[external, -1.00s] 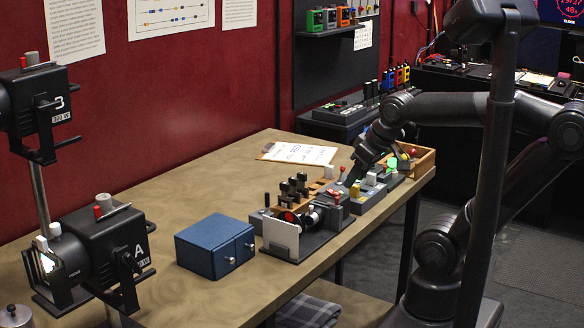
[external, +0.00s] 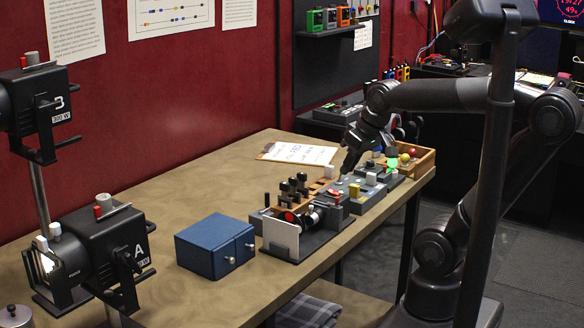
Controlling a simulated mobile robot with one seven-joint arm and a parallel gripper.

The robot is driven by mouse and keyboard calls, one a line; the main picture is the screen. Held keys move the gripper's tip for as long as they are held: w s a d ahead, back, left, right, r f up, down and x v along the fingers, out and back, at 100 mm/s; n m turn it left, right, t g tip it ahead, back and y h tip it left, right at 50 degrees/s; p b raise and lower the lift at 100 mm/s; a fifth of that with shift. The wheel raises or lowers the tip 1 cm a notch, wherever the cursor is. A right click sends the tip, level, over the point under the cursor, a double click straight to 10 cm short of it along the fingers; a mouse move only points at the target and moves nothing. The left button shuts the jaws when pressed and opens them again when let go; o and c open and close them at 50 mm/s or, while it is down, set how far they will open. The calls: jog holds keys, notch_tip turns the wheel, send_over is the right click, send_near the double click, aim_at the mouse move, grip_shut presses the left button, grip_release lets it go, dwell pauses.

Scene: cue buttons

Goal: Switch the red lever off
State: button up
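A small red lever part (external: 333,192) shows on the grey control panel (external: 363,196) in the middle of the bench. It is small here, and I cannot tell its exact tilt. My gripper (external: 345,172) points down just above and behind this red part, close to the panel. The gap between its fingers is too small and dark to make out. I cannot tell whether it touches the lever.
A dark device with a white plate (external: 281,238) and a blue box (external: 215,246) stand to the left. A wooden tray (external: 420,161) with coloured balls is at the right end. A clipboard (external: 298,153) lies behind.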

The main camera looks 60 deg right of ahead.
jog(key=w+d+m, duration=0.1)
jog(key=w+d, duration=0.1)
jog(key=w, duration=0.1)
jog(key=w+d+r+g, duration=0.1)
jog(key=w+d, duration=0.1)
jog(key=w+d+r+m, duration=0.1)
jog(key=w+d, duration=0.2)
jog(key=shift+w+m, duration=0.3)
grip_shut()
jog(key=w+d+f+m, duration=0.2)
jog(key=w+d, duration=0.1)
jog(key=d, duration=0.6)
jog(key=w+d+f+m+g+y, duration=0.1)
jog(key=w+d+f+m, duration=0.1)
jog(key=d, duration=0.8)
jog(key=w+d+f+m+y, duration=0.1)
jog(key=w+d, duration=0.4)
jog(key=d, duration=0.5)
notch_tip(320, 180, down, 2)
jog(key=shift+w+f+m, duration=0.2)
jog(key=shift+f+m, duration=0.05)
jog(key=shift+m, duration=0.25)
jog(key=shift+a+f, duration=0.1)
jog(key=x, duration=0.9)
jog(key=shift+s+a+f, duration=0.1)
jog(key=shift+f, duration=0.35)
